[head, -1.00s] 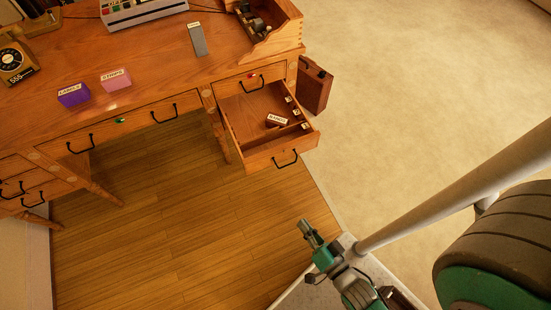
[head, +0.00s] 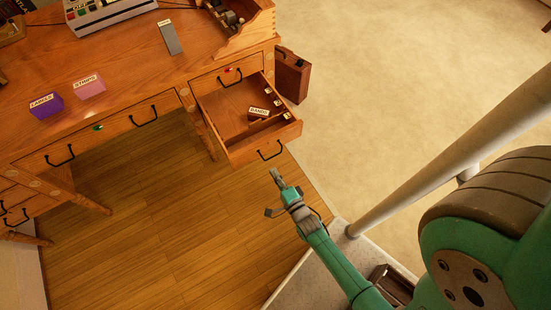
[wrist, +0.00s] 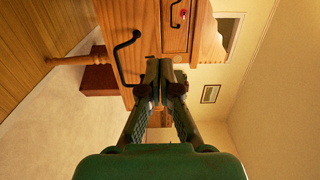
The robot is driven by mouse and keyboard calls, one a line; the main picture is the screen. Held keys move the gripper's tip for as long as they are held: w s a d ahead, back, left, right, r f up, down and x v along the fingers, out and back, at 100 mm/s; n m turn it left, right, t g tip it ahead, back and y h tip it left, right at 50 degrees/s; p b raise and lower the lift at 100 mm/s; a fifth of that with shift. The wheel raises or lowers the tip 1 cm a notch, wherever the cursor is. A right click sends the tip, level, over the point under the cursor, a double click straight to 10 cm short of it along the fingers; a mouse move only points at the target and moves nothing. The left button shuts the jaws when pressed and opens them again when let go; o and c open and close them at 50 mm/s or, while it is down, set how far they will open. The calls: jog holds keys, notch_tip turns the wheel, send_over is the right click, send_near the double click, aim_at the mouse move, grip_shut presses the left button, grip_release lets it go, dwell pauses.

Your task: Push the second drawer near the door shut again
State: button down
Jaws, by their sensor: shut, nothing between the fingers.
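The open drawer (head: 240,152) juts out from the right side of the wooden desk, below a closed top drawer (head: 228,78). Its black handle (head: 270,151) is on the front panel and also shows in the wrist view (wrist: 122,58). A small box labelled BANDS (head: 258,114) lies inside the drawer. My gripper (head: 275,172) is shut and empty, just in front of the drawer front, below the handle in the head view. In the wrist view its shut fingers (wrist: 159,66) overlap the drawer front beside the handle; I cannot tell whether they touch it.
A brown case (head: 292,77) stands on the floor right of the desk. Purple (head: 46,106) and pink (head: 89,86) boxes and a grey upright block (head: 170,37) are on the desktop (head: 130,60). Wooden floor (head: 150,230) in front is clear.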

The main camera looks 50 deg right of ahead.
aim_at(257, 146)
jog(key=x, duration=1)
jog(key=shift+w+d, duration=0.1)
jog(key=shift+w, duration=0.3)
